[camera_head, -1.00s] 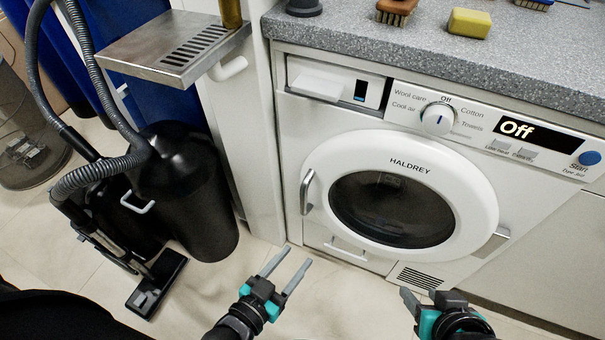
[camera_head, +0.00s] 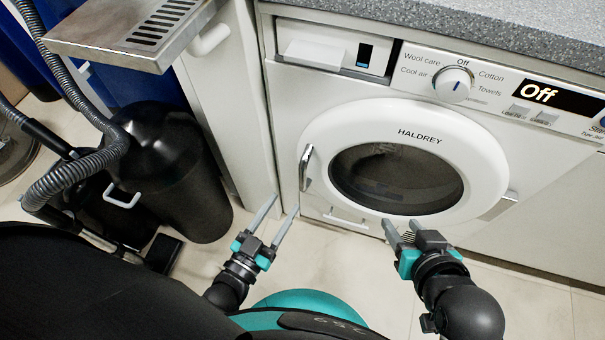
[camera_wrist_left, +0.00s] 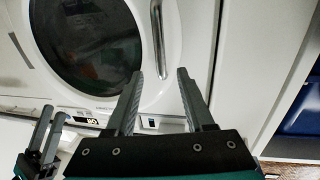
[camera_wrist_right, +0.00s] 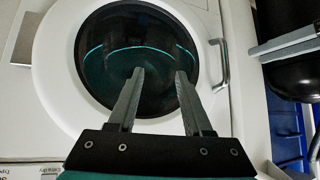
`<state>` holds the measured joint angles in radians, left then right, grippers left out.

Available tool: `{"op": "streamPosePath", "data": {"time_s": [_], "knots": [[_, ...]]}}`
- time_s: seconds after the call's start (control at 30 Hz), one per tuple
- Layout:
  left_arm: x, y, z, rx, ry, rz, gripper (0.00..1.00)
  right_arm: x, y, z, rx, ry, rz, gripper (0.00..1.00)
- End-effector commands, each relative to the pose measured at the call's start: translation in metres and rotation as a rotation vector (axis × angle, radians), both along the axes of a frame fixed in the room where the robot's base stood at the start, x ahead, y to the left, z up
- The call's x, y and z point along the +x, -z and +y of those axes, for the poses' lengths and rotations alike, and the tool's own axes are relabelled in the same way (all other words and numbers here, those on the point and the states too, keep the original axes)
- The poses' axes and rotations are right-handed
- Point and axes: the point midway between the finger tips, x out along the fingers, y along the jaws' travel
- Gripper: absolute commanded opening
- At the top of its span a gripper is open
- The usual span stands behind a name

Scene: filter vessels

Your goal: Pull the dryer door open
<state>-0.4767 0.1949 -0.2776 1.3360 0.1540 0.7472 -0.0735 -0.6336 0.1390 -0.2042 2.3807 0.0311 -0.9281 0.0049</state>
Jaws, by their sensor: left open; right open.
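The dryer is white, and its round door (camera_head: 330,122) with dark glass (camera_head: 395,180) is shut. The silver door handle (camera_head: 306,168) is on the door's left edge. In the left wrist view the handle (camera_wrist_left: 158,40) stands upright just beyond the fingers; in the right wrist view it is at the right (camera_wrist_right: 219,65). My left gripper (camera_head: 281,205) is open and empty, below and left of the handle, apart from it. My right gripper (camera_head: 394,226) is open and empty in front of the door's lower rim. The dial (camera_head: 453,85) points up, and the display (camera_head: 552,97) reads "Off".
A grey speckled worktop (camera_head: 480,30) lies over the dryer. A metal drip tray (camera_head: 135,30) juts out at upper left. A black vacuum cleaner (camera_head: 165,165) with a hose stands on the floor at left. A white panel (camera_head: 220,90) stands left of the dryer.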

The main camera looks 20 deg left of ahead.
Motion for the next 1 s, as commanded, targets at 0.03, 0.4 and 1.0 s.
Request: {"op": "streamPosePath", "data": {"time_s": [0.03, 0.4, 1.0], "knots": [[0.007, 0.001, -0.002, -0.001, 0.0, -0.004, 0.53, 0.001, 0.002, 0.004, 0.013, -0.005, -0.023, 0.5], [0.045, 0.0, -0.011, -0.003, 0.0, -0.003, 0.53, 0.012, -0.003, 0.028, 0.113, -0.026, -0.209, 0.5], [0.092, 0.0, -0.022, -0.001, 0.0, -0.001, 0.53, 0.013, -0.021, 0.053, 0.269, -0.029, -0.472, 0.5]]}}
